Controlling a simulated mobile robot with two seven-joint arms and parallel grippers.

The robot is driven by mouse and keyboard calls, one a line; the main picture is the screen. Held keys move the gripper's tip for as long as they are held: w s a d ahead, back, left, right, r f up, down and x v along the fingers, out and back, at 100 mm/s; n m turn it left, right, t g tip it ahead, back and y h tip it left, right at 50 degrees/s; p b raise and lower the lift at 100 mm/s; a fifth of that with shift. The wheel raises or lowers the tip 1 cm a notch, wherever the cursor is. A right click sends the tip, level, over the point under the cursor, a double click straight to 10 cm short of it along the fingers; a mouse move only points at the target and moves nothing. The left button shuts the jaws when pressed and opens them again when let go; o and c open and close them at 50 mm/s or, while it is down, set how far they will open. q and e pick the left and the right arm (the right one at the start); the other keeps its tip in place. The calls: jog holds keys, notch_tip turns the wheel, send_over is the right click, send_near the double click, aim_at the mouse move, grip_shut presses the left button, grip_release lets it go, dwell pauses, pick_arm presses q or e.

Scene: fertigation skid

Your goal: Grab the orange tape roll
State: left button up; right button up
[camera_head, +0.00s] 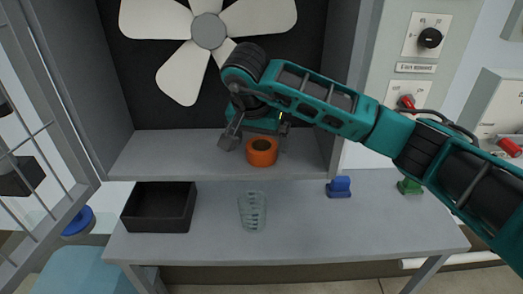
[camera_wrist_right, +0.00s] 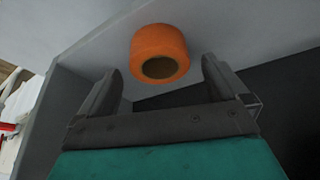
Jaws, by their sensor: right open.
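The orange tape roll (camera_head: 262,153) sits on the floor of the grey fan housing (camera_head: 200,152), near its front edge. My right gripper (camera_head: 256,145) is open, with its fingers spread on either side of the roll in the head view. In the right wrist view the orange tape roll (camera_wrist_right: 159,52) shows beyond the fingertips, in the gap of the open right gripper (camera_wrist_right: 160,75). I see no contact between the fingers and the roll. My left gripper is not in view.
A fan (camera_head: 208,31) fills the housing's back. On the table (camera_head: 300,222) below are a black tray (camera_head: 159,207), a clear ribbed container (camera_head: 252,211), a blue object (camera_head: 339,187) and a green one (camera_head: 410,186). A wire-mesh door (camera_head: 40,125) stands open at the left.

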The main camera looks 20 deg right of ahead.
jog(key=shift+x, duration=1.35)
jog(key=shift+c, duration=0.4)
jog(key=c, duration=1)
jog(key=shift+r, duration=0.1)
